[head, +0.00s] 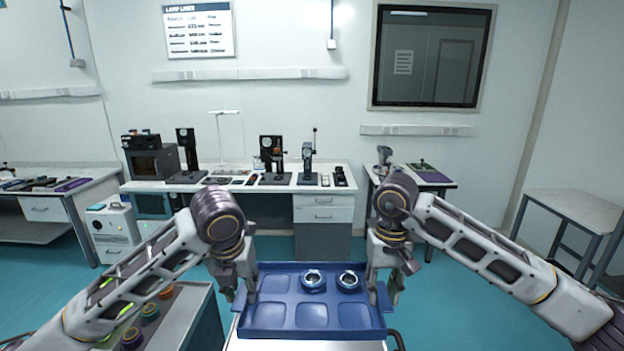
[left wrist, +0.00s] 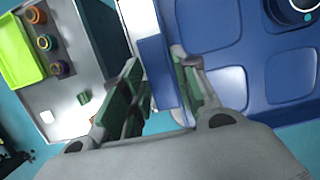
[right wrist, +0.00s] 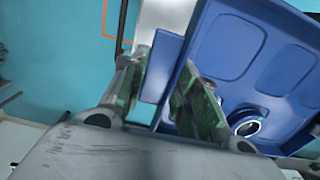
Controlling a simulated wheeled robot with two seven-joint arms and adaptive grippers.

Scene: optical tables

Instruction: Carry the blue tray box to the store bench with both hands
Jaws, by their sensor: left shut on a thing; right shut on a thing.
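The blue tray box (head: 312,312) is in front of me in the head view, with several shallow compartments. Two round dark-blue pieces with metallic rings, one left (head: 313,280) and one right (head: 348,280), sit in its far compartments. My left gripper (head: 238,288) is shut on the tray's left wall, which shows between its fingers in the left wrist view (left wrist: 160,75). My right gripper (head: 384,286) is shut on the tray's right wall, also seen in the right wrist view (right wrist: 165,75). The tray looks about level. A white surface shows beneath its near edge; I cannot tell whether they touch.
A grey cart top (head: 180,318) with coloured rings and a green tray is close on the left. A long bench (head: 270,184) with instruments stands at the far wall. A smaller table (head: 428,178) is beside it. A bare grey table (head: 580,208) stands at right. Teal floor lies between.

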